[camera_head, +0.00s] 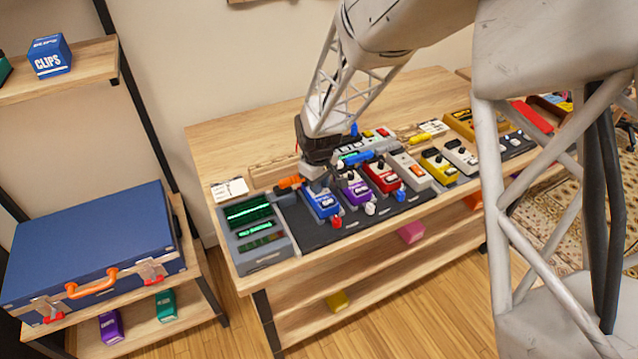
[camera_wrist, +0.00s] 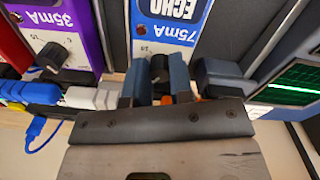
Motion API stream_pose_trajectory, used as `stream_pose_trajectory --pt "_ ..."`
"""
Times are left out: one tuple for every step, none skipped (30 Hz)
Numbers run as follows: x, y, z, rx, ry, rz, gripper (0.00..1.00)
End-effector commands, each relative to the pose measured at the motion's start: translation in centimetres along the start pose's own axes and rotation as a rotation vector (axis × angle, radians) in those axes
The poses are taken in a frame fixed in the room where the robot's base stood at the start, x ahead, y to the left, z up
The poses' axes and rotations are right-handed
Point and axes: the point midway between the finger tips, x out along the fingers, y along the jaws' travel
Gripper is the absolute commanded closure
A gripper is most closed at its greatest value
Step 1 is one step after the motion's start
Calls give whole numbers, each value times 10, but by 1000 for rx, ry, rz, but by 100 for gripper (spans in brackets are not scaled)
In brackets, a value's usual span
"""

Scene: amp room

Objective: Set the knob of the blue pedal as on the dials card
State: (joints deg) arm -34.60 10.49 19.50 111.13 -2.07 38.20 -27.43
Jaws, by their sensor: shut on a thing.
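The blue pedal (camera_head: 325,205) lies at the left end of the row on the dark board. In the wrist view its face (camera_wrist: 172,22) reads ECHO and 75mA. My gripper (camera_head: 317,184) is over the pedal's far end. In the wrist view my gripper (camera_wrist: 158,72) has one finger on each side of the pedal's dark knob (camera_wrist: 159,66) and is shut on it. The knob's pointer is hard to make out between the fingers. A white card (camera_head: 229,189) lies at the table's left, its print too small to read; I cannot tell whether it is the dials card.
A purple pedal (camera_head: 355,190) stands close beside the blue one, with a red pedal (camera_head: 384,176) beyond. A grey unit with green screens (camera_head: 252,232) is to the left. In the wrist view, plugs and a blue cable (camera_wrist: 38,132) lie near my gripper.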

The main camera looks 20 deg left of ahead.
Motion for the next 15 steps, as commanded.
stream_pose_trajectory --pt "0 0 0 30 -1 0 100" --pt "0 0 0 52 -2 0 100" --pt "0 0 0 82 -2 0 100" --pt "-1 0 0 106 -2 0 100" --pt "-1 0 0 131 -3 0 100" --pt "0 0 0 165 -4 0 100" --pt "0 0 0 192 -4 0 100" --pt "0 -1 0 220 -5 0 100" --pt "0 -1 0 257 -6 0 100" --pt "0 -1 0 285 -6 0 100" --pt "0 -1 0 314 -7 0 100" --pt "0 -1 0 352 -8 0 100" --pt "0 -1 0 381 -9 0 100" --pt "0 -1 -1 409 -10 0 100" --pt "0 -1 -1 446 -10 0 100"
